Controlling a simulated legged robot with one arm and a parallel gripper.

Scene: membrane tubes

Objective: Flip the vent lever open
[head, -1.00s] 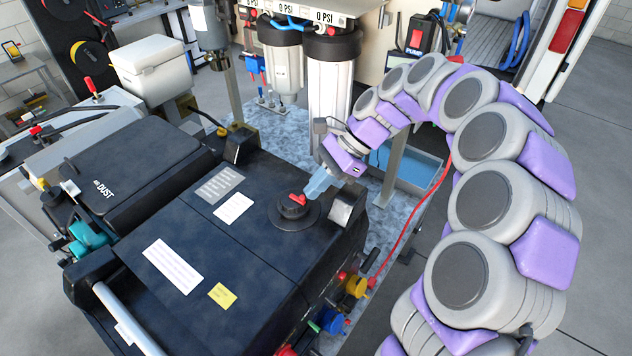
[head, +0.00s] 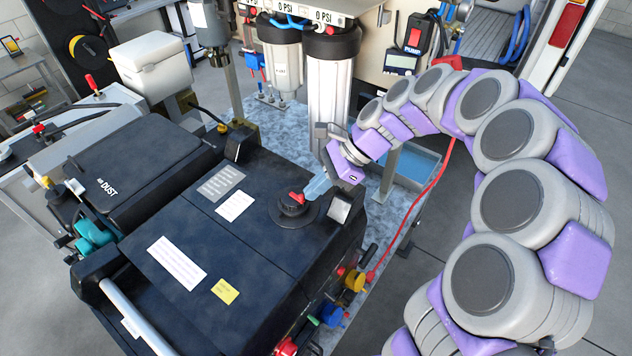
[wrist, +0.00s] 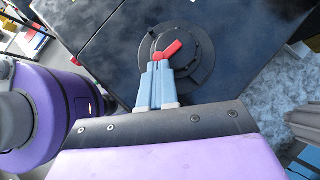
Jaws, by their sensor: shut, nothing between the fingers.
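The vent lever (head: 297,197) is a small red handle on a round black cap (head: 292,206) set in the top of the black tank (head: 265,255). In the wrist view the red lever (wrist: 169,51) lies just beyond my fingertips, angled up to the right. My gripper (head: 310,191) has pale blue fingers and comes in from the upper right. In the wrist view the gripper (wrist: 158,68) is shut, its fingertips at the near end of the lever. Nothing is held. Whether the tips touch the lever I cannot tell.
A grey square block (head: 340,207) stands on the tank beside the cap. Labels and a yellow note (head: 225,290) lie flat on the tank. Filter housings (head: 332,95) stand behind it. A red hose (head: 418,222) runs along the right.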

